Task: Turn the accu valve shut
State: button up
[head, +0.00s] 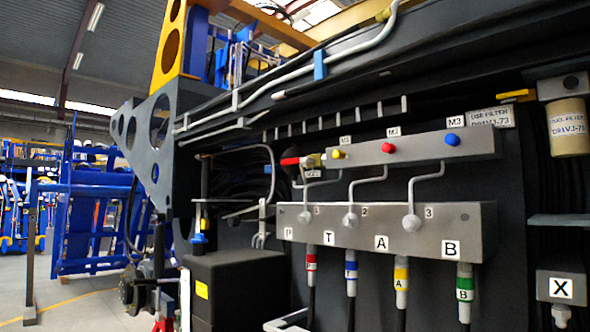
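A small valve with a red lever handle (290,161) and a yellowish body (313,160) sits at the left end of the upper grey block. A small white label (313,174) hangs just below it, its text too small to read surely; this looks like the accu valve. The red handle points left, roughly level. My gripper is not in view, and nothing touches the valve.
The upper block (420,150) carries yellow, red and blue caps. Bent levers 1, 2 and 3 (411,190) rise from the lower grey manifold (462,232). A black box (237,285) stands below left. A filter (568,127) hangs at right. Open floor (90,300) lies left.

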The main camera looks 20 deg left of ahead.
aim_at(291, 161)
jog(key=u, duration=0.9)
jog(key=i+u, duration=0.3)
jog(key=i+j, duration=0.05)
